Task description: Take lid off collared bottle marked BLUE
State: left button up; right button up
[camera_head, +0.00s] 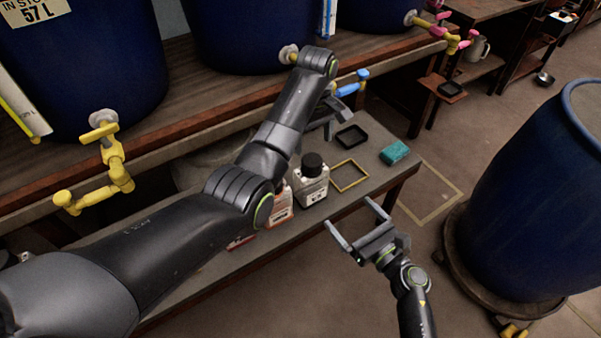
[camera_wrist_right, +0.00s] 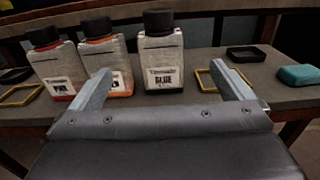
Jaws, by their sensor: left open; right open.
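The bottle marked BLUE (camera_head: 312,189) is a pale, square-shouldered bottle standing upright on the low bench, with its black lid (camera_head: 312,163) on. In the right wrist view the bottle (camera_wrist_right: 161,62) faces me with its label readable, and its lid (camera_wrist_right: 159,21) is seated on the neck. My right gripper (camera_head: 348,212) is open and empty, in front of the bench edge and apart from the bottle. My left gripper (camera_head: 338,108) is open above the bench, behind and above the bottle; its fingers are partly hidden by its own arm.
Two similar black-lidded bottles, one with orange (camera_wrist_right: 108,65) and one with red (camera_wrist_right: 58,68), stand left of it. A yellow frame (camera_head: 349,175), a black tray (camera_head: 351,137) and a teal sponge (camera_head: 394,152) lie on the bench. A blue barrel (camera_head: 530,200) stands right.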

aim_at(316, 176)
pick_arm(q)
jog(key=shift+w+a, duration=0.1)
jog(key=shift+w, duration=0.15)
jog(key=shift+s+r, duration=0.1)
jog(key=shift+s, duration=0.1)
pick_arm(e)
jog(key=x, duration=1.7)
jog(key=shift+w+a, duration=0.2)
jog(key=shift+w, duration=0.05)
